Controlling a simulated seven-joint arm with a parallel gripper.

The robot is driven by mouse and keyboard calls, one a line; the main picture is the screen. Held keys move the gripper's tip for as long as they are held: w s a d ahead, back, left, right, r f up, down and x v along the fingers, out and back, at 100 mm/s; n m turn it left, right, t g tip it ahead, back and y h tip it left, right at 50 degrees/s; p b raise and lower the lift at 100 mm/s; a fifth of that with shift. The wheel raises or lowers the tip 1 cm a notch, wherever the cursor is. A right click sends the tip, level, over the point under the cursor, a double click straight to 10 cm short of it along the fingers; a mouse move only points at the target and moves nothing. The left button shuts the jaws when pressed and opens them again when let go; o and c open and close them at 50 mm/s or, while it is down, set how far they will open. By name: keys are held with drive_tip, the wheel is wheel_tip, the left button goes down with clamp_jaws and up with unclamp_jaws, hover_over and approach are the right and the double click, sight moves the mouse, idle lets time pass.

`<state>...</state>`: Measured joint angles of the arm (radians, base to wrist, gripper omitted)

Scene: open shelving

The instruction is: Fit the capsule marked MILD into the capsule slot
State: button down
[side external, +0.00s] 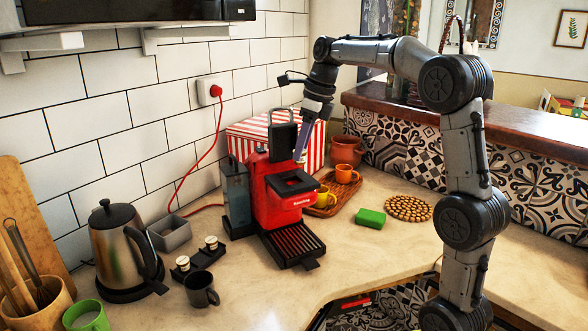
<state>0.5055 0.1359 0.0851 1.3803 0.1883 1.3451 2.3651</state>
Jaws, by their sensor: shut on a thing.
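A red coffee machine (280,200) stands on the counter against the tiled wall. Its dark lid (283,137) is raised upright on top. My gripper (301,155) points down at the top of the machine, just right of the raised lid. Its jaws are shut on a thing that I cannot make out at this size. The capsule slot is hidden from this side. Two capsules with pale tops (211,243) stand in a small dark holder (188,275) on the counter, left of the machine. No MILD marking is legible.
A steel kettle (119,248), a dark mug (201,290) and a grey box (170,233) stand left of the machine. A red-striped box (316,150) is behind it. Cups on a wooden tray (355,188), a green sponge (371,218) and a beaded trivet (408,208) lie to the right.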

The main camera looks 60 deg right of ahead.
drive_tip(key=w+f, duration=0.1)
drive_tip(key=w+d+f, duration=0.1)
drive_tip(key=f, duration=0.1)
drive_tip(key=shift+w+f, duration=0.15)
drive_tip(key=shift+w, duration=0.05)
drive_tip(key=shift+s+d+x, duration=0.1)
drive_tip(key=shift+x, duration=0.8)
drive_tip(key=shift+s+d+x, duration=0.1)
drive_tip(key=shift+x, duration=0.8)
drive_tip(key=shift+f, duration=0.15)
drive_tip(key=shift+c, duration=2.3)
unclamp_jaws()
